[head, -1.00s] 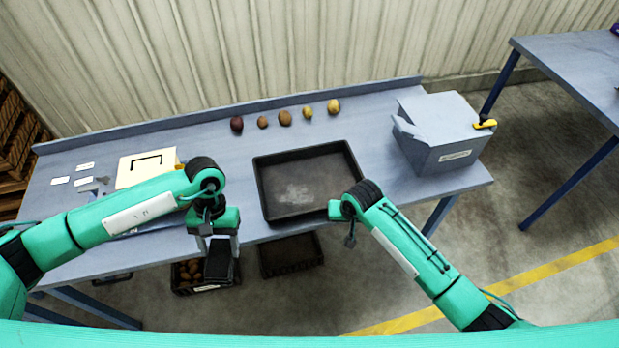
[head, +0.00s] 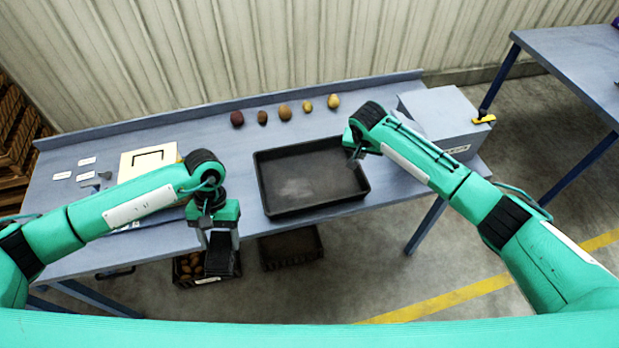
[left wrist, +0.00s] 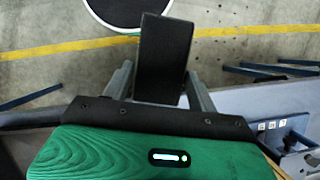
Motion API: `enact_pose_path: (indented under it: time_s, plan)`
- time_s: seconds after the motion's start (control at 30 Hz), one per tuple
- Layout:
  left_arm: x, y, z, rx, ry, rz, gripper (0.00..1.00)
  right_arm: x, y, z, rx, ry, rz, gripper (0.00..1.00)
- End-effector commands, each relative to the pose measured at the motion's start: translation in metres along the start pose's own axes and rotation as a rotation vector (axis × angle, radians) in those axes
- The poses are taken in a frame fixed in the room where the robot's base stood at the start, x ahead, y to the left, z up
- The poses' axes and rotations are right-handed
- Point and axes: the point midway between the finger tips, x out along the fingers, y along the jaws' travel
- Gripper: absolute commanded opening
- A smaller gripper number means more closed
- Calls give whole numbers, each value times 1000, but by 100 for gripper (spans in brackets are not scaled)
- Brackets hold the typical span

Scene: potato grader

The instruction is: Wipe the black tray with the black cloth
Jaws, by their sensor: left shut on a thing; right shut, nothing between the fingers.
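The black tray (head: 312,205) lies on the blue-grey table with a faint pale patch on its floor. My left gripper (head: 221,244) is off the table's front edge, left of the tray, shut on the black cloth (head: 221,260). The cloth hangs down as a dark folded slab and also shows between the fingers in the left wrist view (left wrist: 165,55). My right gripper (head: 353,160) is shut and empty by the tray's far right corner; whether it touches the tray cannot be told.
Several potatoes (head: 284,112) line the table's back. A grey box (head: 435,115) stands at the right, partly behind my right arm. A cream board (head: 145,162) and white labels lie at the left. Crates (head: 290,250) sit below the table. The table between potatoes and tray is clear.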

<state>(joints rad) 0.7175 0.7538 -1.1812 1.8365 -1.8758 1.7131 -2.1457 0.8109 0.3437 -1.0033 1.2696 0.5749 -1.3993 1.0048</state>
Motion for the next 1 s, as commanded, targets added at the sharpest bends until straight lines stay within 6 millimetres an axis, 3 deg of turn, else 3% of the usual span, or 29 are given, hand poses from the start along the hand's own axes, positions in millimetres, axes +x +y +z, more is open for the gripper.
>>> enact_pose_path:
  time_s: [0.5, 1.0]
  plan:
    - [43, 0, -18, 0, 0, 0, 40, 43, 0, 14, -3, 1, 0, 0]
    - [46, 0, -19, 0, 0, 0, 40, 46, 0, 15, -2, 0, -1, 0]
